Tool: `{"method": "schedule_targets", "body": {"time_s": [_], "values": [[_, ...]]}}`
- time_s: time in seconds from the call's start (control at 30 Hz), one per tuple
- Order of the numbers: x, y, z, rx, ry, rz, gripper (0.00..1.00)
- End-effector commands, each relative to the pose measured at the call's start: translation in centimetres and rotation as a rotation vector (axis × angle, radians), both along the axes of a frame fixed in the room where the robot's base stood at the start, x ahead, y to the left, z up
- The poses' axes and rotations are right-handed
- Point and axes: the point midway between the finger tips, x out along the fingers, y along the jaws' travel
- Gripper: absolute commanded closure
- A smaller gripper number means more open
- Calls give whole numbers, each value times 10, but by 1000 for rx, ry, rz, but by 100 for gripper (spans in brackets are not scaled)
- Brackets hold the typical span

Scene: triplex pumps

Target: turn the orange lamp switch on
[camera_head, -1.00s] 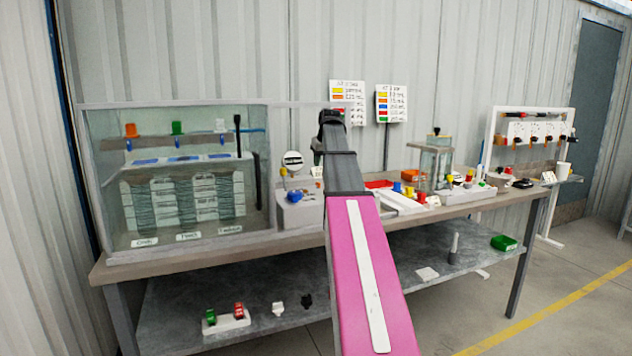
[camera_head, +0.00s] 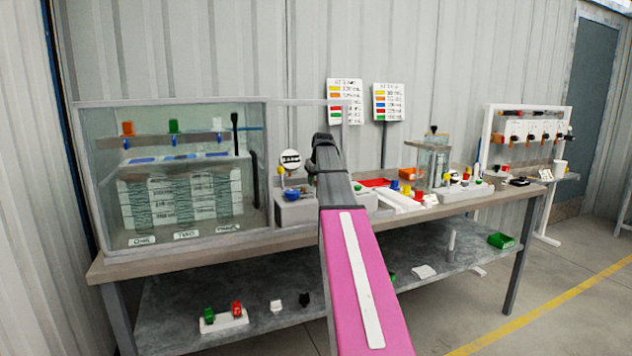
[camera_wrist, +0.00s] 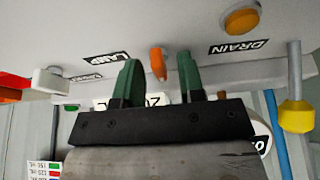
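The orange lamp switch (camera_wrist: 157,61) is a small orange lever on a light grey panel (camera_wrist: 190,22) in the wrist view, near an upside-down LAMP label (camera_wrist: 106,57). My gripper (camera_wrist: 158,74) is open, with one dark green finger on each side of the lever. The lever shows between the fingertips, with a visible gap on both sides; I cannot tell whether the tips reach as deep as the panel. In the head view my arm hides the gripper and the switch.
An orange round button (camera_wrist: 241,18) sits by a DRAIN label (camera_wrist: 238,47). A yellow-ended rod (camera_wrist: 296,115) is close on the right, a white lever (camera_wrist: 50,82) on the left. In the head view a glass tank (camera_head: 180,200) stands left on the bench, near a grey box (camera_head: 293,211).

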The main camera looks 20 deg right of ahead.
Motion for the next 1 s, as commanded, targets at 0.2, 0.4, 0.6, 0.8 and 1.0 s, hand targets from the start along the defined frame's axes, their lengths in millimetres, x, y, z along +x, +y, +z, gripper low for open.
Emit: {"method": "schedule_targets", "body": {"time_s": [0.2, 0.4, 0.6, 0.8, 1.0], "values": [[0, 0, 0, 0, 0, 0, 100], [0, 0, 0, 0, 0, -2, 100], [0, 1, 0, 0, 0, -42, 100], [0, 2, 0, -1, 0, -152, 100], [0, 2, 0, -1, 0, -325, 100]]}}
